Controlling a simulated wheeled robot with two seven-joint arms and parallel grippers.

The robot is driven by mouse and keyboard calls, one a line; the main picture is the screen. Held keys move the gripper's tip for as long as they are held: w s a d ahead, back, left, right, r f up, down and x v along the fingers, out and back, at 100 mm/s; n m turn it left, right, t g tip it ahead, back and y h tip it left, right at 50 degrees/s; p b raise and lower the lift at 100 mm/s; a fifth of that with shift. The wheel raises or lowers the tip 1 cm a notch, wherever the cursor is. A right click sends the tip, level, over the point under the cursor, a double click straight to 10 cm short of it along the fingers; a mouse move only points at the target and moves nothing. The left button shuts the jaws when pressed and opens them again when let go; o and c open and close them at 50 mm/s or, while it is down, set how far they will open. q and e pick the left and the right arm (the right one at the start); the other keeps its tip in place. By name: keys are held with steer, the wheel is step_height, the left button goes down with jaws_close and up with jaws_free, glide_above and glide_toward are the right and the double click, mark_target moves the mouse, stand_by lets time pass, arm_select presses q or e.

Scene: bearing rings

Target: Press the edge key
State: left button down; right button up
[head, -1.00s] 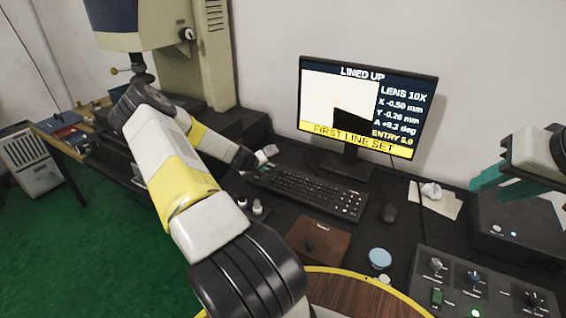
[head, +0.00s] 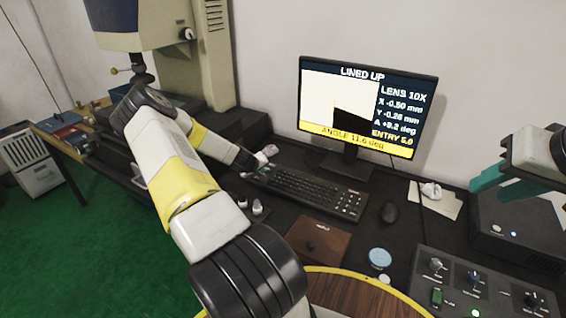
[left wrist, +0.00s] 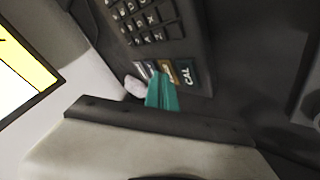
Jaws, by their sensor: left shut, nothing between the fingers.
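A small row of keys sits at the end of the keypad in the left wrist view: a blue key marked CAL (left wrist: 187,76), an orange-brown key (left wrist: 168,71) and pale keys (left wrist: 150,69). I cannot read which one is the edge key. My left gripper (left wrist: 161,92) is shut and empty, its teal fingertips at this row, overlapping the orange-brown and pale keys. I cannot tell whether they touch. The monitor (head: 350,110) reads LINED UP and ANGLE 11.6 deg. My right gripper (head: 505,188) looks open, at the right.
The black keyboard (head: 310,190) lies before the monitor, with a mouse (head: 389,213) at its right. A crumpled white tissue (left wrist: 135,87) lies beside the keys.

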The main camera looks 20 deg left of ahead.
arm_select(q)
steer(key=shift+r, duration=0.75)
steer(key=shift+r, duration=0.1)
steer(key=shift+r, duration=2.45)
